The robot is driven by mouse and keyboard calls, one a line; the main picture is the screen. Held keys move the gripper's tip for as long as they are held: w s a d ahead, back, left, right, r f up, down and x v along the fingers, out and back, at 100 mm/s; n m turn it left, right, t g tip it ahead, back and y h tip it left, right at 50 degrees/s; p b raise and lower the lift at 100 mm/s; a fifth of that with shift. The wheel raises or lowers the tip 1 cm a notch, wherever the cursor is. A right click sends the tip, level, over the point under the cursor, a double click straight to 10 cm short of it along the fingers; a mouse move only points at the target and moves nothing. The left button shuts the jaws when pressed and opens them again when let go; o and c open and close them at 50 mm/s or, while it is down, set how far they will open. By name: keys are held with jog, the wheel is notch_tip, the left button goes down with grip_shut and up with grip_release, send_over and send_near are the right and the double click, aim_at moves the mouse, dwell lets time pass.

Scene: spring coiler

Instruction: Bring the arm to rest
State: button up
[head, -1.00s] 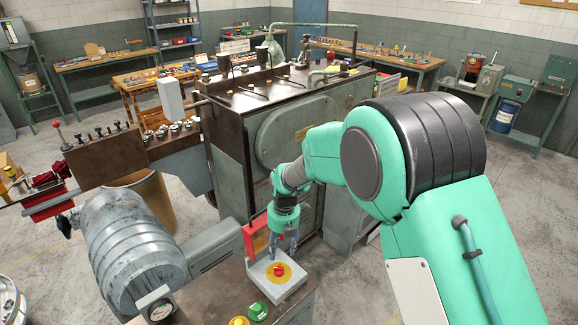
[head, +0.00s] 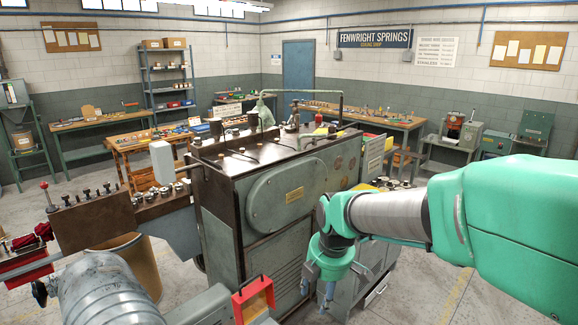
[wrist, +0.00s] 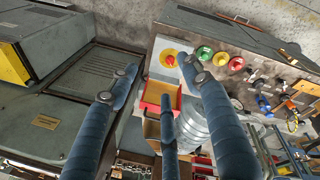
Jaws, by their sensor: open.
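My gripper (head: 327,292) hangs at the end of my green arm in the head view, fingers pointing down, in front of the grey-green coiler machine (head: 292,195). Its blue fingers (wrist: 160,80) stand spread apart in the wrist view, with nothing between them. The red stop button (wrist: 169,61) on its yellow disc shows beyond the fingertips, apart from them. A red open-fronted guard (head: 254,300) stands left of my gripper in the head view, and it also shows between the fingers in the wrist view (wrist: 153,92).
Green (wrist: 204,53), red (wrist: 220,59) and yellow (wrist: 236,64) buttons sit on the panel. A large grey ribbed cylinder (head: 105,290) stands at the lower left. Workbenches (head: 395,122) line the back wall. Open floor (head: 455,285) shows below my arm at right.

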jog(key=s+d+r+m+t, duration=0.1)
jog(key=s+d+r+m, duration=0.2)
jog(key=s+m, duration=0.3)
jog(key=s+d+r+m+t, duration=0.1)
jog(key=s+d+r+m, duration=0.2)
jog(key=s, duration=0.7)
jog(key=s+d+r+m+t+h, duration=0.1)
jog(key=s+d+r+m, duration=0.2)
jog(key=s+d+m, duration=0.4)
jog(key=s+m, duration=0.1)
jog(key=m, duration=0.3)
jog(key=shift+s+r, duration=0.15)
jog(key=shift+s, duration=0.2)
jog(key=shift+d, duration=0.1)
jog(key=shift+c, duration=0.5)
